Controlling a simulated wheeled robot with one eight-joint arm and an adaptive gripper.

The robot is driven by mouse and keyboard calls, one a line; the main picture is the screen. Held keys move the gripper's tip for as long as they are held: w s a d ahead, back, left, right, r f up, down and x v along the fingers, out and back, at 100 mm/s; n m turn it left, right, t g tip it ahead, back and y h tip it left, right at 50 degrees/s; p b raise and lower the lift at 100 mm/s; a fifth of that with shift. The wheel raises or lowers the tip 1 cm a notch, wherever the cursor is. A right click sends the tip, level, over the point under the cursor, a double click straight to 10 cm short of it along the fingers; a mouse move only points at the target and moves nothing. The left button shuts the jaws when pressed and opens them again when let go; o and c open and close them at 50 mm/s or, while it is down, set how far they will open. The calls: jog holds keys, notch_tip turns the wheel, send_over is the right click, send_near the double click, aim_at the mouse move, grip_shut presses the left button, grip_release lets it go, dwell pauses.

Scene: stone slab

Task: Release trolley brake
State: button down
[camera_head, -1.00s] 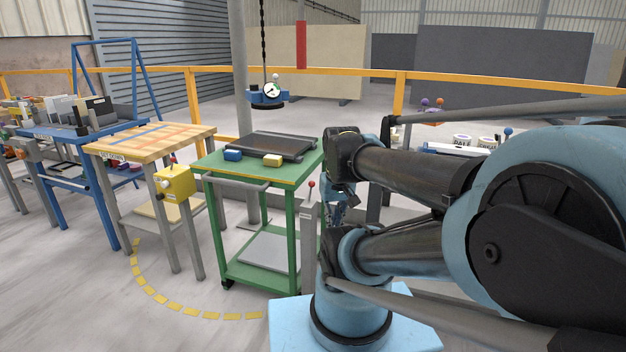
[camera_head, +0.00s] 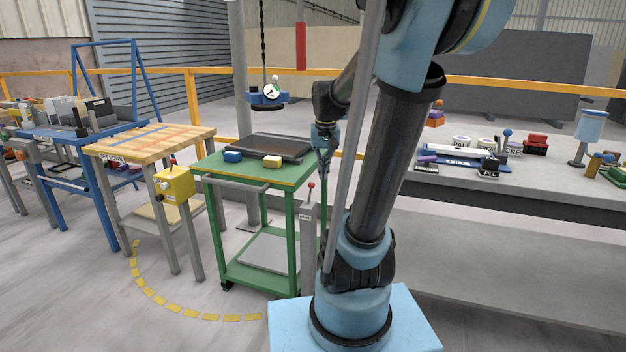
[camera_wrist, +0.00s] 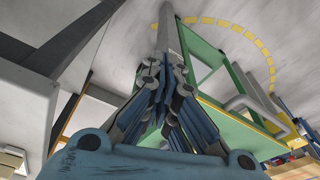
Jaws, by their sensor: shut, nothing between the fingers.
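The green trolley (camera_head: 258,178) stands left of my arm in the head view, with a grey push handle on its left front. A grey post with a red-tipped lever (camera_head: 310,187) stands at its front right corner; I cannot tell whether it is joined to the trolley. My gripper (camera_head: 325,172) points down beside the trolley's right edge, right of the lever and apart from it in the picture. In the wrist view, the blue-grey fingers (camera_wrist: 166,100) are together and empty. The trolley's green frame (camera_wrist: 208,60) shows beyond them. My arm hides part of the area behind.
A dark tray (camera_head: 272,147), a blue block (camera_head: 233,155) and a yellow block (camera_head: 272,161) sit on the trolley. A wooden-topped table (camera_head: 150,142) with a yellow lever box (camera_head: 175,184) stands left. A grey bench (camera_head: 520,199) stands right. Yellow dashes (camera_head: 170,306) mark open floor.

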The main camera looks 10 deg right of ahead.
jog(key=m, duration=0.1)
send_over(310, 193)
jog(key=s+d, duration=0.2)
jog(key=d, duration=0.1)
jog(key=w+f+m, duration=0.1)
jog(key=w+f, duration=0.2)
jog(key=w, duration=0.6)
jog(key=shift+w+d, duration=0.2)
jog(key=shift+w, duration=0.2)
notch_tip(310, 193, down, 10)
jog(key=w, duration=0.1)
jog(key=shift+s+a+r, duration=0.15)
jog(key=shift+s+a, duration=0.05)
jog(key=shift+s, duration=0.35)
jog(key=shift+s+a+r, duration=0.2)
jog(key=shift+s, duration=0.4)
jog(key=shift+s+a+r, duration=0.15)
jog(key=shift+s+a, duration=0.05)
jog(key=shift+s, duration=0.35)
jog(key=shift+s+r, duration=0.2)
